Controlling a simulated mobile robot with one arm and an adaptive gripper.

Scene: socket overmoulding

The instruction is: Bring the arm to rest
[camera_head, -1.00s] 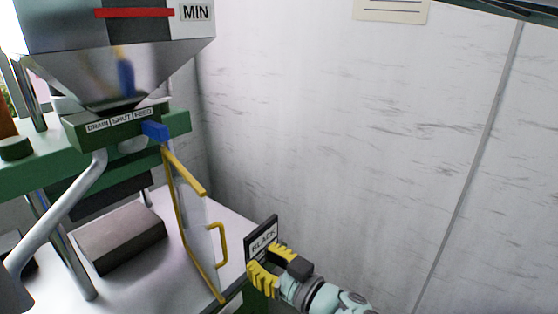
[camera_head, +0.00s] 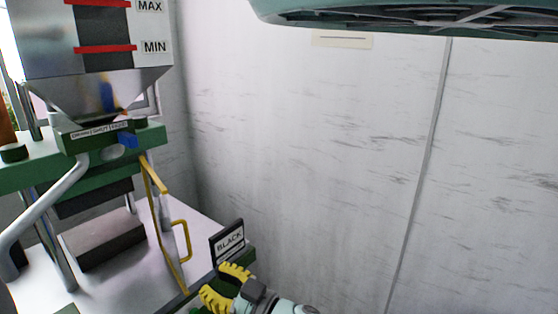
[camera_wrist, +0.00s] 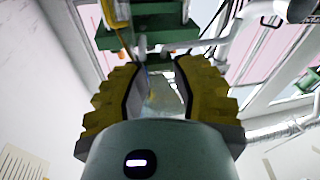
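My gripper (camera_head: 222,284) shows at the bottom of the head view, its yellow ridged fingers apart. It is in front of and just below the sign marked BLACK (camera_head: 229,243), and overlaps the edge of the bin below it. In the wrist view my gripper (camera_wrist: 158,78) has a wide gap between its two yellow fingers, and nothing is seen held there. Part of my arm shows behind the fingers at the bottom edge of the head view; the rest is out of the picture.
A green press (camera_head: 45,172) with a metal hopper (camera_head: 40,42) stands at the left. Its clear guard with a yellow frame and handle (camera_head: 183,240) is left of my gripper. A pale wall (camera_head: 320,160) fills the right. A teal-green shape (camera_head: 400,14) hangs at the top.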

